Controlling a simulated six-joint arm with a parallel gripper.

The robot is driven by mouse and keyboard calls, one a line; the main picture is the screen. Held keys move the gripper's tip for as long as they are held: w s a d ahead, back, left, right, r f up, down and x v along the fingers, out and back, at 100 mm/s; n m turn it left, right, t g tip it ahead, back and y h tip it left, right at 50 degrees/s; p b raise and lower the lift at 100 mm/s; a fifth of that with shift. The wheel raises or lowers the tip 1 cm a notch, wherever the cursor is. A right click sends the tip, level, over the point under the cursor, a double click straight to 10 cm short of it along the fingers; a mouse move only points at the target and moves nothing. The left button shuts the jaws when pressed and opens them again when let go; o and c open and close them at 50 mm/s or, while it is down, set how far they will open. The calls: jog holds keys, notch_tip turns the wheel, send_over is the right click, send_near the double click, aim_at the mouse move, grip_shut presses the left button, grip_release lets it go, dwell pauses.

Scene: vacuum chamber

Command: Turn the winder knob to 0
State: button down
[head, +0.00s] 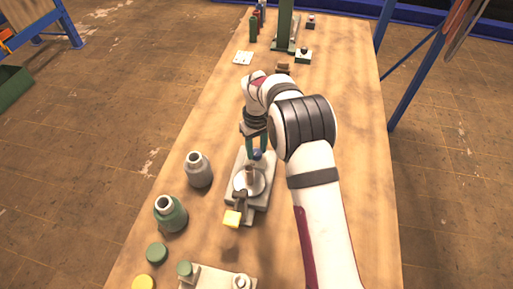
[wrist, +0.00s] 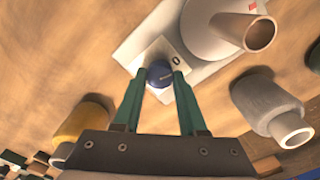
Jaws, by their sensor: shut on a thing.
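The winder (head: 262,196) is a pale grey block lying on the wooden table, with a round white disc (head: 249,182) and an upright post on it. Its blue knob (wrist: 159,75) sits on a white plate beside a printed "0" (wrist: 176,60). The knob also shows in the head view (head: 257,155), just under my fingers. My gripper (wrist: 159,76) reaches down with its two green fingers on either side of the knob, closed on it. A dark pointer line shows on the knob, on the side toward the right.
A grey bottle (head: 198,170) and a green bottle (head: 170,213) stand left of the winder. A green cap (head: 156,253) and a yellow cap (head: 143,284) lie nearer. Table space right of the winder is partly behind my arm.

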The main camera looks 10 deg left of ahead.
aim_at(256, 152)
jog(key=shift+n, duration=0.3)
jog(key=shift+c, duration=2.3)
grip_release()
notch_tip(256, 152, up, 16)
jog(key=shift+f, duration=0.1)
